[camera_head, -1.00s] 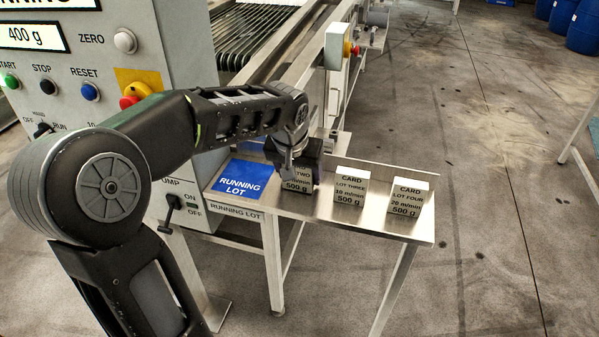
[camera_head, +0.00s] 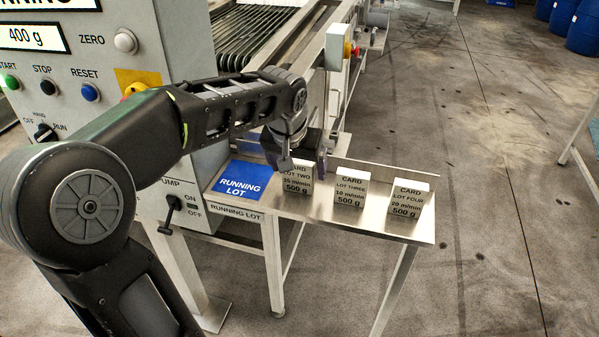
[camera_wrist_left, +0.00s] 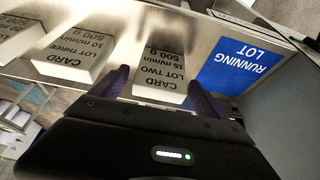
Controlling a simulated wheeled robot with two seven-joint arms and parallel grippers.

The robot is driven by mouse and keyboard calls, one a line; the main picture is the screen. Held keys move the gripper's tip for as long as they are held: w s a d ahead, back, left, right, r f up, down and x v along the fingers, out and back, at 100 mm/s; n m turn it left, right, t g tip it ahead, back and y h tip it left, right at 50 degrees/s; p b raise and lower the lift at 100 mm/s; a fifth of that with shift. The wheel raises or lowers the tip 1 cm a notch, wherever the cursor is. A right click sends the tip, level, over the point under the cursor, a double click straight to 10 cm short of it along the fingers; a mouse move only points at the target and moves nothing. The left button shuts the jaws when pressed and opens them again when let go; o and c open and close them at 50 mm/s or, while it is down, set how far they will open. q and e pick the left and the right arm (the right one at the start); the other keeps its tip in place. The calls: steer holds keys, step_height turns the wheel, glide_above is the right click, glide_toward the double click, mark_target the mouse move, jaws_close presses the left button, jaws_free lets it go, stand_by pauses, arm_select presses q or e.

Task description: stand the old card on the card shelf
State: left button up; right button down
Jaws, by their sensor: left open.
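The metal card shelf (camera_head: 330,218) carries three standing cards. The LOT TWO card (camera_head: 296,181) stands upright beside the blue RUNNING LOT panel (camera_head: 242,180). The LOT THREE card (camera_head: 349,188) and LOT FOUR card (camera_head: 408,198) stand to its right. My left gripper (camera_head: 304,166) is open at the top of the LOT TWO card. In the left wrist view its fingers lie on either side of the LOT TWO card (camera_wrist_left: 162,77); whether they touch it I cannot tell. Part of this card's top is hidden by the gripper in the head view. My right gripper is not in view.
The control cabinet (camera_head: 185,45) with buttons and switches stands at the left. The roller conveyor (camera_head: 262,35) runs behind the shelf. A bare strip of shelf lies in front of the cards. Blue barrels (camera_head: 585,28) stand far right.

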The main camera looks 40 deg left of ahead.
arm_select(q)
steer(key=v, duration=0.8)
steer(key=shift+r, duration=0.2)
